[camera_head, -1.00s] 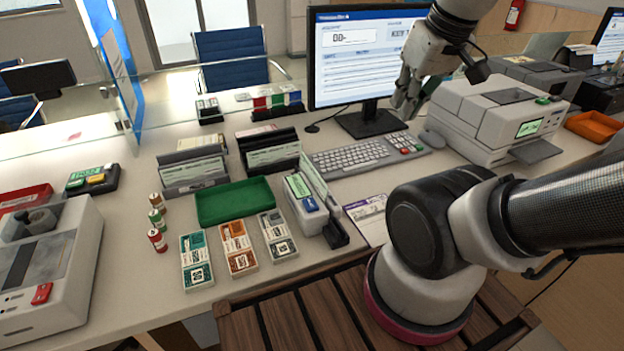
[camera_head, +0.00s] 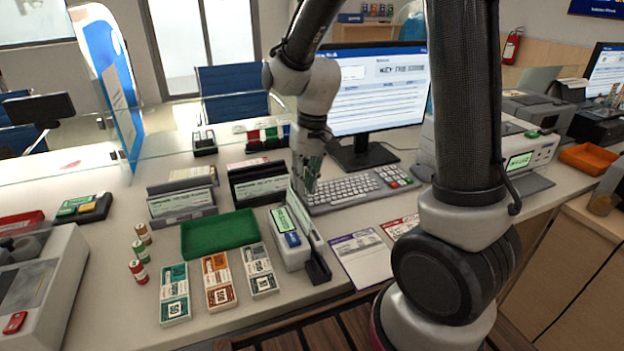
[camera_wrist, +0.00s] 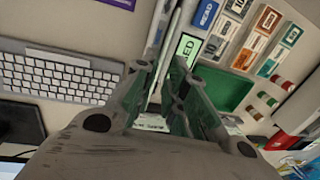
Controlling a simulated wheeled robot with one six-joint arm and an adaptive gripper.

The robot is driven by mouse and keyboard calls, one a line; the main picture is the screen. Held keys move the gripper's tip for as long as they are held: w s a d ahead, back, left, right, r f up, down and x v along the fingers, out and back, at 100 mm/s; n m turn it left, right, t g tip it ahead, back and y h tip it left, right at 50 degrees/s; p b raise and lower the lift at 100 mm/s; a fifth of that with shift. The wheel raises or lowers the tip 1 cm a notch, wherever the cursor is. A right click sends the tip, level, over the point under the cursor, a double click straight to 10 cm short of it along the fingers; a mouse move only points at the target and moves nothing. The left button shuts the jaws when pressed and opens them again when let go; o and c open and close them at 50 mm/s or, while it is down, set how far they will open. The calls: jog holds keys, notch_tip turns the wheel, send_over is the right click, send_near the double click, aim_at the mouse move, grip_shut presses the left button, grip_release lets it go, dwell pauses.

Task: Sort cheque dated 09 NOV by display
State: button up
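My gripper (camera_head: 308,185) points down just behind the small white device with a green-lit screen (camera_head: 285,228), beside its upright panel (camera_head: 306,215). In the wrist view my gripper (camera_wrist: 162,68) has its fingers apart, with the device's panel beyond them. The device's lit screen also shows in the wrist view (camera_wrist: 187,48). Cheque-like slips stand in a grey holder (camera_head: 182,205) and a black holder (camera_head: 258,186). I cannot read their dates. The monitor (camera_head: 385,95) shows a form with text too small to read surely.
A green tray (camera_head: 220,233) lies in front of the holders. Several banknote bundles (camera_head: 217,283) and coin rolls (camera_head: 139,271) lie nearby. The keyboard (camera_head: 358,188) is right of my gripper. Printed cards (camera_head: 356,243) lie right of the device. A clear screen stands behind.

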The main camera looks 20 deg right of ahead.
aim_at(299, 203)
jog(key=f, duration=0.2)
jog(key=a+f, duration=0.1)
jog(key=f, duration=0.4)
jog(key=shift+w+a+f, duration=0.2)
jog(key=shift+w+f, duration=0.05)
grip_shut()
jog(key=shift+r, duration=0.1)
notch_tip(299, 203, up, 11)
jog(key=shift+r, duration=0.2)
dwell(1.6)
dwell(0.4)
